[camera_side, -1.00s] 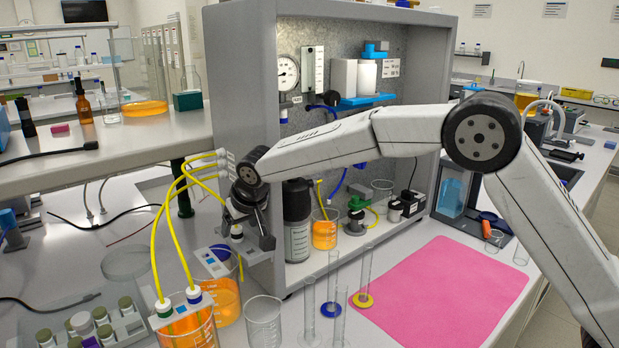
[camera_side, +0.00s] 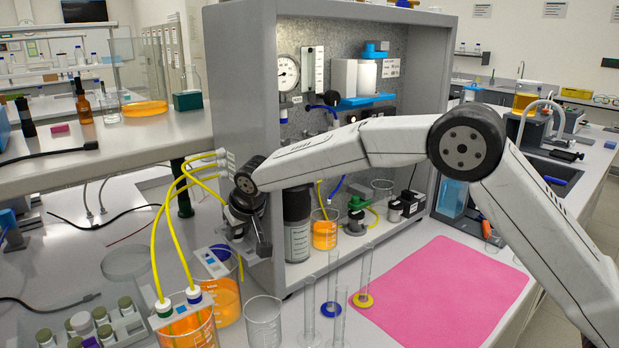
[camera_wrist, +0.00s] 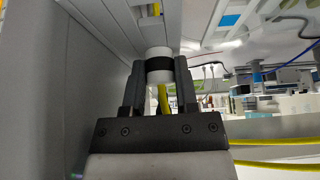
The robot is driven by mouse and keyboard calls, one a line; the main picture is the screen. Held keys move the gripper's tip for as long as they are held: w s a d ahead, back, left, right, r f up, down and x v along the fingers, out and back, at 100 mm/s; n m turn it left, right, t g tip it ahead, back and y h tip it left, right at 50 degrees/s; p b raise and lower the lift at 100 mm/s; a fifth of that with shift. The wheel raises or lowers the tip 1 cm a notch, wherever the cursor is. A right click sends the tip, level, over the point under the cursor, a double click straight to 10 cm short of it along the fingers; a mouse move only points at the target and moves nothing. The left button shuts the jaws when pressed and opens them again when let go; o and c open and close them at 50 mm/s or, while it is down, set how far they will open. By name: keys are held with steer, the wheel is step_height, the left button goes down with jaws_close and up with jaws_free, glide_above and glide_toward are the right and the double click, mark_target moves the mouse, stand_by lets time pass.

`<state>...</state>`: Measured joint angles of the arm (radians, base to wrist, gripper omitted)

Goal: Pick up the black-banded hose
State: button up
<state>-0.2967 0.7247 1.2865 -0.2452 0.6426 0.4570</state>
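The black-banded hose has a white end fitting with a black band (camera_wrist: 159,65) and a yellow tube below it (camera_wrist: 163,98). In the wrist view my gripper (camera_wrist: 160,75) has one finger on each side of the fitting, both appearing to touch it. In the side view my gripper (camera_side: 241,236) is at the outer left wall of the grey cabinet, pointing down. A short yellow tube (camera_side: 240,266) hangs just below it. The band itself is too small to make out in the side view.
The grey cabinet (camera_side: 240,90) stands close on the gripper's right. Two other yellow hoses (camera_side: 157,250) arch from its side ports to a beaker of orange liquid (camera_side: 187,332). Another orange beaker (camera_side: 222,300) and an empty beaker (camera_side: 263,322) stand below.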

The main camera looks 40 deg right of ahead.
jaws_close()
steer(key=shift+r, duration=0.15)
step_height(320, 180, up, 12)
steer(key=s, duration=1.8)
stand_by(0.5)
steer(key=shift+o, duration=0.7)
jaws_free()
jaws_close()
